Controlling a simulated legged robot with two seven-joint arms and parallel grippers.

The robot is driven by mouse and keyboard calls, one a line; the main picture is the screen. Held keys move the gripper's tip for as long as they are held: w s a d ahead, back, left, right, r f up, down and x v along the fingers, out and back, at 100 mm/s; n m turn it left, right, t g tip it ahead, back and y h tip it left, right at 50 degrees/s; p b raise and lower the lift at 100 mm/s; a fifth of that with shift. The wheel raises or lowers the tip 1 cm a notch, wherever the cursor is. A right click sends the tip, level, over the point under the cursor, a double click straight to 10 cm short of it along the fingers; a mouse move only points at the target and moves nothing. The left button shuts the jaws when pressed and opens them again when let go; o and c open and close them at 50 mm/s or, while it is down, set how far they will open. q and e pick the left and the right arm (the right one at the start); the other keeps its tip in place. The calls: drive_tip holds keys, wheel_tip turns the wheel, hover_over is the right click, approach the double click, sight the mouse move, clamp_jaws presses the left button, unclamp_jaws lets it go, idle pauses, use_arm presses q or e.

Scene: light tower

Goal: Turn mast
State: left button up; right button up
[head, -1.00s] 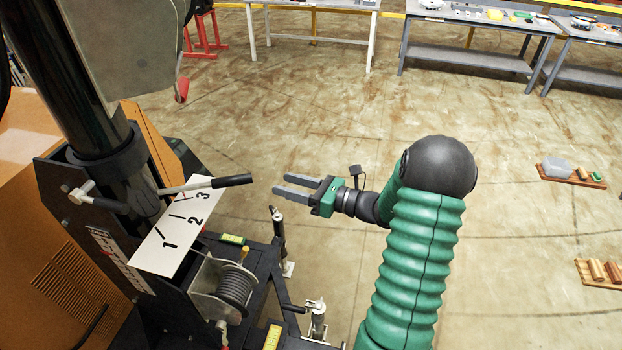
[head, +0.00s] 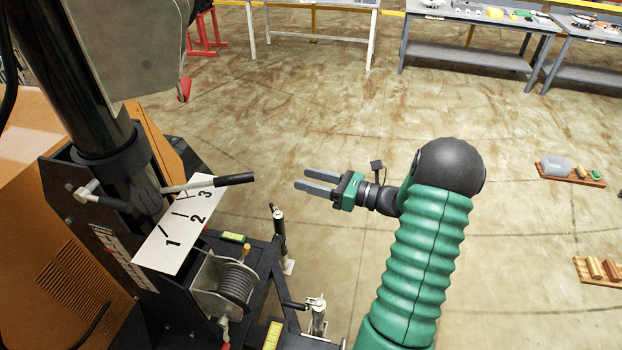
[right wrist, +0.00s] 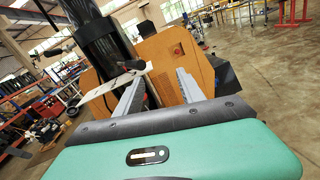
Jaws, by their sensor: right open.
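The mast (head: 75,85) is a thick black column rising from the light tower at the left of the head view; it also shows in the right wrist view (right wrist: 100,45). A collar rings its lower part. A handle with a black grip (head: 232,180) sticks out to the right over a white plate (head: 178,235) marked 1, 2 and 3, close to the 3. My right gripper (head: 307,181) is open and empty, to the right of the grip and apart from it, fingers pointing left. In the right wrist view its fingers (right wrist: 158,88) point toward the tower. My left gripper is not in view.
A winch with a dark spool (head: 236,285) sits below the plate. Black frame rails and jack posts (head: 278,232) stand right of it. The tower's orange housing (head: 75,255) is at the left. Open floor lies behind my right arm, with workbenches (head: 475,50) at the back.

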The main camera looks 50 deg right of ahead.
drive_tip(key=shift+a, duration=0.1)
drive_tip(key=shift+s, duration=0.1)
drive_tip(key=b+v, duration=0.5)
drive_tip(key=v, duration=1.1)
drive_tip(key=shift+s, duration=0.25)
